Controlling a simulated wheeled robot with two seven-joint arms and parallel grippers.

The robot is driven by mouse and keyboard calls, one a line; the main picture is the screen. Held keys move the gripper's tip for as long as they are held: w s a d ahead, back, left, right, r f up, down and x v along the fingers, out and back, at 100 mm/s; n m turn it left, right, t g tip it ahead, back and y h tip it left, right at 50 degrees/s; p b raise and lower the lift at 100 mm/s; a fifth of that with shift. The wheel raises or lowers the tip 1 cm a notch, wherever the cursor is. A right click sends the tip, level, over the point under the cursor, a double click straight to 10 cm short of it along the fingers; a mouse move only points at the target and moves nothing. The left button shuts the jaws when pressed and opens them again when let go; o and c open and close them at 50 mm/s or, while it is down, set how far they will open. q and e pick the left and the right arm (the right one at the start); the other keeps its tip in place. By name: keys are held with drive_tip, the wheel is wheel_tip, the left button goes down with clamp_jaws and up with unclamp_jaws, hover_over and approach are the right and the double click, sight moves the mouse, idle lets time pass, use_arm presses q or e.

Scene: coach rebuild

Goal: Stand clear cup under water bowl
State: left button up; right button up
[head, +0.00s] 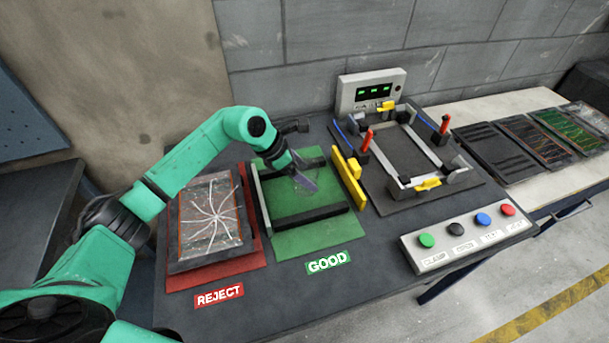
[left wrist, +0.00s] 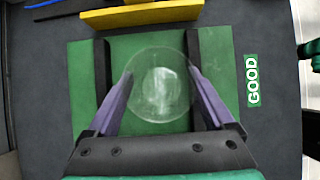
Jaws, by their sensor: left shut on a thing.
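A round clear thing, which looks like the clear cup (left wrist: 160,84), sits between the purple-grey fingers of my left gripper (left wrist: 160,92) in the left wrist view. My left gripper is shut on it, over the green GOOD mat. In the head view my left gripper (head: 305,184) points down at this mat, and the cup is too faint there to make out well. I cannot tell whether the cup touches the mat. I see no water bowl in either view. My right gripper is not in view.
The green mat (head: 318,236) has two dark rails. A red REJECT mat (head: 190,280) with a cracked panel (head: 210,212) lies left. A clamp fixture (head: 405,150), yellow bar (head: 349,176) and button box (head: 468,240) stand right. Panels (head: 535,140) lie on the far-right bench.

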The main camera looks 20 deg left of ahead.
use_arm(q)
drive_tip(key=shift+s+f, duration=0.2)
drive_tip(key=shift+f, duration=1.1)
drive_tip(key=shift+f+b, duration=0.6)
drive_tip(key=shift+f, duration=0.05)
drive_tip(key=o, duration=1.1)
drive_tip(key=shift+r, duration=0.1)
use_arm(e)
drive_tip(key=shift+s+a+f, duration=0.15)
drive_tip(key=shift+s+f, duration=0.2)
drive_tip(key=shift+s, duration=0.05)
